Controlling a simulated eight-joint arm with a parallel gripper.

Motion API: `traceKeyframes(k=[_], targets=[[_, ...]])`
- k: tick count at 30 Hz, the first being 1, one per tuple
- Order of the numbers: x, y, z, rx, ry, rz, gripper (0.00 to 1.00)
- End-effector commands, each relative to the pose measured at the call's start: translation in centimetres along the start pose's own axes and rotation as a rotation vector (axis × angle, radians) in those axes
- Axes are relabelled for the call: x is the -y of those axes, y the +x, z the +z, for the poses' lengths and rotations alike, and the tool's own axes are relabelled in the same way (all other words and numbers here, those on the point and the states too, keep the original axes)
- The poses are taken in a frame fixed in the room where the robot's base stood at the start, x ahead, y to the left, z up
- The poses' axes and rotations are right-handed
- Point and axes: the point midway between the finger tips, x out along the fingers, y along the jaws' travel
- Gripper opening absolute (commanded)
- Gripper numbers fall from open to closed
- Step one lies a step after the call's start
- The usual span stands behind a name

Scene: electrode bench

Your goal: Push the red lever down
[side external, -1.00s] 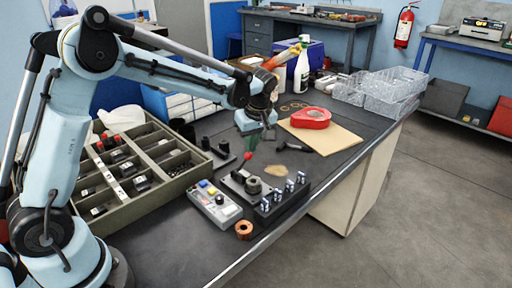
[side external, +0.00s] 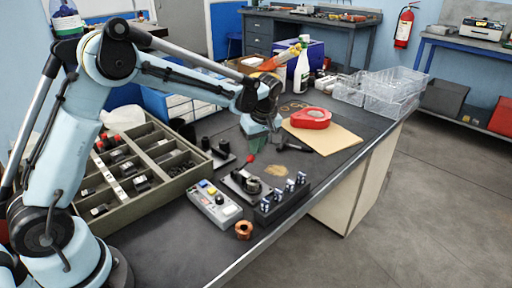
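The red-tipped lever (side external: 250,160) rises at a slant from a small dark fixture (side external: 245,183) near the front edge of the bench. My gripper (side external: 258,147) points down just above and slightly right of the red tip in the picture. Its fingers are small and dark, so I cannot tell whether they are open or shut. I also cannot tell whether they touch the lever. I see nothing held in them.
A grey control box (side external: 214,206) with coloured buttons sits left of the fixture. A black block with metal posts (side external: 282,200) stands to its right, and a copper ring (side external: 243,229) lies in front. A compartment tray (side external: 128,217) is at left.

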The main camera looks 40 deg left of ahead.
Motion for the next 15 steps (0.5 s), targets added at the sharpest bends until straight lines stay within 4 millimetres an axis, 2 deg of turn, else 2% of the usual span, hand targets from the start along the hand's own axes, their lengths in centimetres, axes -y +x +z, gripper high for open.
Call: traceKeyframes(k=[3,7,14,15], targets=[[-0.1,0.3,-0.1,0.000,-0.004,0.005,0.00],[0.0,-0.3,-0.3,0.000,-0.004,0.005,0.00],[0.5,-4.0,-1.8,0.000,-0.002,0.002,0.00],[-0.3,-4.4,-1.8,0.000,0.000,0.003,0.00]])
